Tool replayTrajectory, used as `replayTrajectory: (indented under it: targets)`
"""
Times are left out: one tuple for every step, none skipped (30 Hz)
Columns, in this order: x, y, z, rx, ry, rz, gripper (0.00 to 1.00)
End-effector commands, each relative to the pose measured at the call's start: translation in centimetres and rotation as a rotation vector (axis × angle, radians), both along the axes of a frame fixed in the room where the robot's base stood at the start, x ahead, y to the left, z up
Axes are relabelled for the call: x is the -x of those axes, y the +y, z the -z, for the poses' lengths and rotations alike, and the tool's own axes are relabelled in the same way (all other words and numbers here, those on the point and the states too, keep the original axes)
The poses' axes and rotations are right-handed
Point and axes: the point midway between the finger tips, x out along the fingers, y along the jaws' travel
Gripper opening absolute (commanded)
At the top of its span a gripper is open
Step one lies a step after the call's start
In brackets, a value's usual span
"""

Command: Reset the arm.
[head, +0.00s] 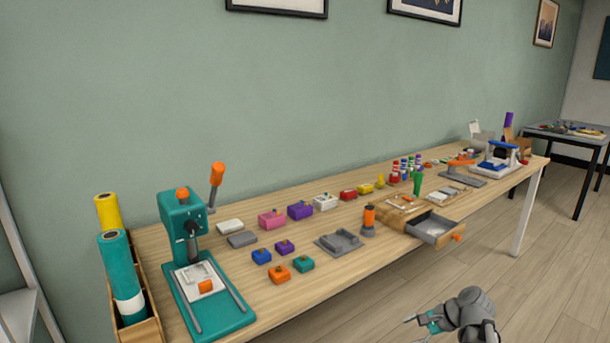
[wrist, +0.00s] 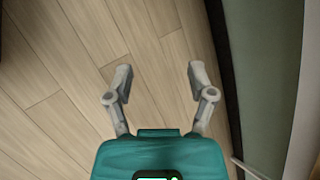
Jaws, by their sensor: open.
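My gripper (head: 425,320) shows at the bottom of the head view, in front of the long wooden workbench (head: 345,262) and apart from it. In the wrist view my gripper (wrist: 158,80) has its two grey fingers spread apart with nothing between them. Below the fingers in that view is only the plank floor (wrist: 60,60). Part of my arm is cut off by the bottom edge of the head view.
The bench holds a teal press (head: 185,225), colored blocks (head: 272,218) and an open drawer (head: 437,231) jutting from its front. A rolls box (head: 150,325) stands at the left end. A second table (head: 570,137) is at the far right. Floor right of the gripper is clear.

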Motion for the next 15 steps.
replayTrajectory:
  targets:
    - [0.6, 1.3, 0.5, 0.048, -0.007, -0.058, 0.71]
    - [0.8, 1.9, 0.8, 0.079, -0.011, -0.095, 0.71]
    - [1.1, 2.7, 1.2, 0.119, -0.018, -0.142, 0.71]
    - [1.4, 3.2, 1.5, 0.149, -0.022, -0.178, 0.71]
    - [1.7, 3.7, 1.8, 0.178, -0.027, -0.214, 0.71]
    - [2.0, 4.4, 2.1, 0.217, -0.032, -0.264, 0.71]
    - [2.3, 4.9, 2.4, 0.247, -0.037, -0.302, 0.71]
    - [2.6, 5.4, 2.6, 0.275, -0.042, -0.34, 0.71]
    - [2.9, 6.0, 2.9, 0.313, -0.047, -0.391, 0.71]
    - [3.2, 6.5, 3.1, 0.341, -0.052, -0.43, 0.71]
    - [3.5, 6.9, 3.3, 0.369, -0.056, -0.469, 0.71]
    - [3.9, 7.4, 3.6, 0.405, -0.061, -0.521, 0.71]
    - [4.2, 7.8, 3.7, 0.433, -0.066, -0.561, 0.71]
    - [4.5, 8.2, 3.9, 0.46, -0.069, -0.6, 0.71]
    - [4.9, 8.7, 4.1, 0.495, -0.074, -0.654, 0.71]
